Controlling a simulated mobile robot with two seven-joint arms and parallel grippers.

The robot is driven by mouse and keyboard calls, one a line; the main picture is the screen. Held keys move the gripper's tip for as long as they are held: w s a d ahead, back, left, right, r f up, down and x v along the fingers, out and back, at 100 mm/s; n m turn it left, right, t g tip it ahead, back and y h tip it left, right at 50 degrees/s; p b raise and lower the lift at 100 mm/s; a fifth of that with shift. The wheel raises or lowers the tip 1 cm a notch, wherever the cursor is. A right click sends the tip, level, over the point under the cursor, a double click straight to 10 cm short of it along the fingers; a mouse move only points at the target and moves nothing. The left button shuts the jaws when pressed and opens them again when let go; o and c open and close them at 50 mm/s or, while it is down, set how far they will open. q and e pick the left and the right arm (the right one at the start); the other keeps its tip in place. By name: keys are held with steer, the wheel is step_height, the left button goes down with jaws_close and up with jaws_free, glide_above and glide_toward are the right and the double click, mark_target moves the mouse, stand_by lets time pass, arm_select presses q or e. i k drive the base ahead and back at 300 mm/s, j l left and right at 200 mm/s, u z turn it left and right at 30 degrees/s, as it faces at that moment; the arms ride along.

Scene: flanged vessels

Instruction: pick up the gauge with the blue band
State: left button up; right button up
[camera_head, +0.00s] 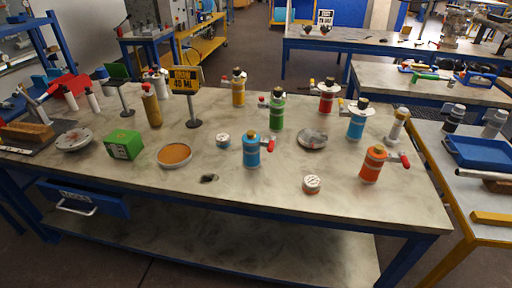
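Two small round gauge-like pieces lie on the grey workbench (225,200). One gauge (223,140) is left of the blue vessel and seems to have a bluish side band, though it is too small to be sure. The other gauge (311,184) lies nearer the front edge and has a reddish-brown band. Both lie flat and apart from other things. Neither of my grippers is in view.
A blue vessel (251,150) with a red handle stands beside the first gauge. Green (277,111), red (327,98), light-blue (356,124) and orange (373,165) vessels stand around. An orange-topped dish (174,155), green box (124,145) and sign (185,81) are left. The front middle is mostly clear.

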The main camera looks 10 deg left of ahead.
mark_target(224, 142)
steer(key=i+j, duration=0.8)
steer(key=i, duration=0.15)
